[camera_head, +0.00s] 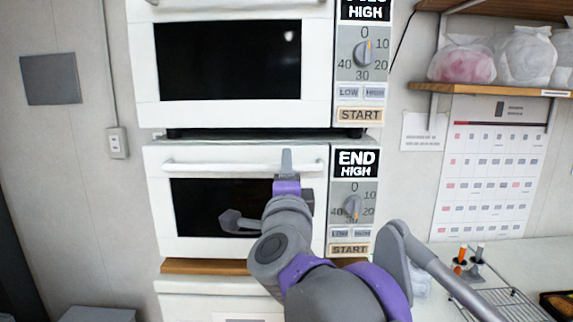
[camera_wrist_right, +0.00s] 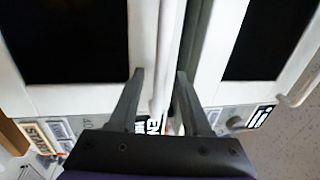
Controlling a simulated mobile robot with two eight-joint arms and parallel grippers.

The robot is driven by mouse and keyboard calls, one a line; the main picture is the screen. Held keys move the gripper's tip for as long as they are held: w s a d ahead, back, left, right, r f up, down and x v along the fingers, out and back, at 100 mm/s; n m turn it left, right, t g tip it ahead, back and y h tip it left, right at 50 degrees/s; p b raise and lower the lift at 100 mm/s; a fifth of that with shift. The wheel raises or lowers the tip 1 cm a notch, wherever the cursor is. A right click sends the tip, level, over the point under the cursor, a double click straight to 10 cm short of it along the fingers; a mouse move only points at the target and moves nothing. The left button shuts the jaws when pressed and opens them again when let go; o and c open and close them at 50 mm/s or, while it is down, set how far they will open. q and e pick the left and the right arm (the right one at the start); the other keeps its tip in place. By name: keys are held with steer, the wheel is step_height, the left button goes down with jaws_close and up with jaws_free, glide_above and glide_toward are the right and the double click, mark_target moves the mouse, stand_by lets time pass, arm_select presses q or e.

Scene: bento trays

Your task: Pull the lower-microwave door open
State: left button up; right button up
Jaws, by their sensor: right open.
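The lower microwave (camera_head: 156,205) is white with a dark window, and its door is shut. A horizontal white handle (camera_head: 200,167) runs along the top of the door. In the right wrist view the handle (camera_wrist_right: 166,60) appears turned upright. My right gripper (camera_head: 287,170) is in front of the handle's right part and hides some of it. In the right wrist view my right gripper (camera_wrist_right: 160,85) is open, with the handle showing between its two fingers. I cannot tell whether they touch it. My left gripper is not in view.
An upper microwave (camera_head: 145,70) stands just above. The lower microwave's control panel (camera_head: 370,195) reads END HIGH, with a dial and buttons. At right are a shelf (camera_head: 520,92) with bags, a wall calendar (camera_head: 490,170) and a wire rack (camera_head: 515,300) on a white counter.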

steer(key=shift+w+r, duration=0.1)
steer(key=shift+w, duration=0.4)
jaws_close()
stand_by(1.2)
